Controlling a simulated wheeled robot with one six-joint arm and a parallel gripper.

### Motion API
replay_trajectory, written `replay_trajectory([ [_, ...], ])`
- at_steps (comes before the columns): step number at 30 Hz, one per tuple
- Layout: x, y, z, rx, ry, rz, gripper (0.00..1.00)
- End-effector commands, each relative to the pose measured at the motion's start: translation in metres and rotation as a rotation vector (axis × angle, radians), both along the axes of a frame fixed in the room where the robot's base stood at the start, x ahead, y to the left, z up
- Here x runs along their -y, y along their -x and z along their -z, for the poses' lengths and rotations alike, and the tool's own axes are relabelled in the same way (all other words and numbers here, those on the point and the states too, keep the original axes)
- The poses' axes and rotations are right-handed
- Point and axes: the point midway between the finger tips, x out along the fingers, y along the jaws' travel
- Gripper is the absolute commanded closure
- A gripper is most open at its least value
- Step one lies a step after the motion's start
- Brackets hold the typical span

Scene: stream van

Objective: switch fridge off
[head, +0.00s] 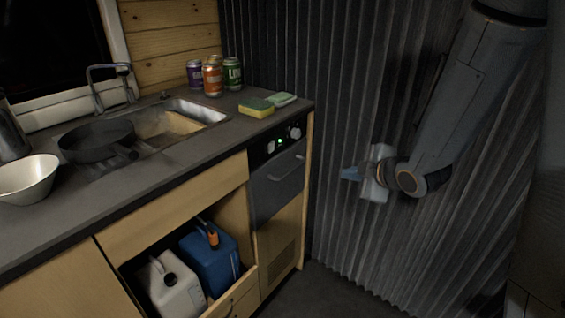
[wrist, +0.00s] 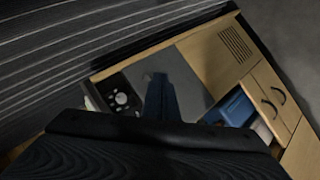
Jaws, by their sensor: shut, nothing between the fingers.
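The fridge (head: 277,183) is built into the right end of the kitchen counter, with a dark door and a handle. Its control panel along the top has a switch (head: 271,147), a lit green light (head: 280,141) and a round knob (head: 295,133). In the wrist view the panel with the knob (wrist: 121,98) is at the left, tilted. My gripper (head: 346,173) is shut and empty, to the right of the fridge and apart from it, in front of the corrugated wall. Its blue fingers also show in the wrist view (wrist: 160,85), overlapping the fridge door.
The counter (head: 180,160) holds a white bowl (head: 28,179), a black pan (head: 97,139), several cans (head: 212,76) and a sponge (head: 256,107). A blue jug (head: 210,262) and white jug (head: 170,290) stand in the open compartment below. Floor is clear near the fridge.

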Motion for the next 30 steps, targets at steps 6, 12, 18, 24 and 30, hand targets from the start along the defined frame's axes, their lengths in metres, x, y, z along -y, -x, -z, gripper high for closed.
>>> replay_trajectory([
  [6, -0.049, -0.016, 0.01, 0.415, 0.032, -0.397, 1.0],
  [12, -0.072, 0.003, -0.004, 0.732, 0.001, -0.583, 1.0],
  [18, -0.075, 0.017, -0.014, 0.87, -0.024, -0.632, 1.0],
  [24, -0.076, 0.018, -0.017, 0.88, -0.026, -0.636, 1.0],
  [30, -0.077, 0.017, -0.017, 0.879, -0.026, -0.636, 1.0],
])
